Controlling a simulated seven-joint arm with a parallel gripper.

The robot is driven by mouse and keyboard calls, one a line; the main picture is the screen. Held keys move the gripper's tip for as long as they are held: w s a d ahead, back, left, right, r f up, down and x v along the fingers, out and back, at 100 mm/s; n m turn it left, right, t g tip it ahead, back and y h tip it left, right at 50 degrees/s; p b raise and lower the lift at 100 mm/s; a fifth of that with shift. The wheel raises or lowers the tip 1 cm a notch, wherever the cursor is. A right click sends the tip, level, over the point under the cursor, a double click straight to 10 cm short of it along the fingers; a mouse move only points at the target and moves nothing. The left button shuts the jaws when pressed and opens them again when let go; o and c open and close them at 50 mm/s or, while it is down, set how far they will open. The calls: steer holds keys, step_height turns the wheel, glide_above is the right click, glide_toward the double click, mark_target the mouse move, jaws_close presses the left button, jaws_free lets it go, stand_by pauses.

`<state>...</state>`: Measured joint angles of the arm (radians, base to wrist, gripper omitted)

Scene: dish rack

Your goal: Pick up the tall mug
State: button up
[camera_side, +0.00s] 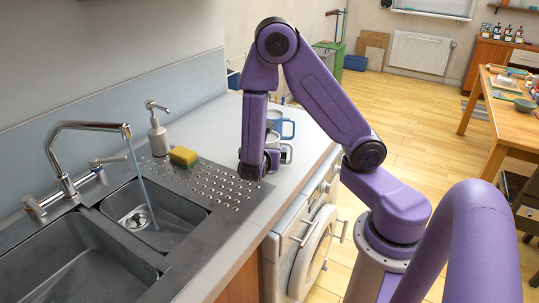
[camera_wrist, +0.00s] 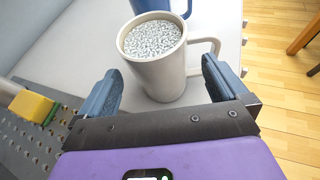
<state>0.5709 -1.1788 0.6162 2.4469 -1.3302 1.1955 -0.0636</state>
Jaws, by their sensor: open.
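A tall off-white mug (camera_wrist: 160,75) stands upright on the grey counter in the wrist view, with its handle to the right and a speckled grey surface at its top. In the side view the off-white mug (camera_side: 287,152) is partly hidden behind my gripper (camera_side: 270,160). A blue mug (camera_side: 275,123) stands just behind it, and only its lower part (camera_wrist: 160,6) shows in the wrist view. My gripper (camera_wrist: 158,72) is open, its two blue fingers to the left and right of the off-white mug. I cannot tell whether either finger touches it.
A yellow and green sponge (camera_side: 183,156) lies on the perforated drainboard (camera_side: 205,182), left of my gripper. A soap dispenser (camera_side: 158,135) and a running tap (camera_side: 90,126) stand by the sink (camera_side: 80,265). The counter's edge drops off right of the mugs, above a washing machine (camera_side: 312,250).

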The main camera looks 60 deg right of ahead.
steer(key=x, duration=0.4)
steer(key=shift+w+d+f, duration=0.2)
steer(key=shift+f, duration=0.2)
steer(key=c, duration=1.2)
steer(key=shift+o, duration=0.2)
steer(key=shift+r, duration=0.1)
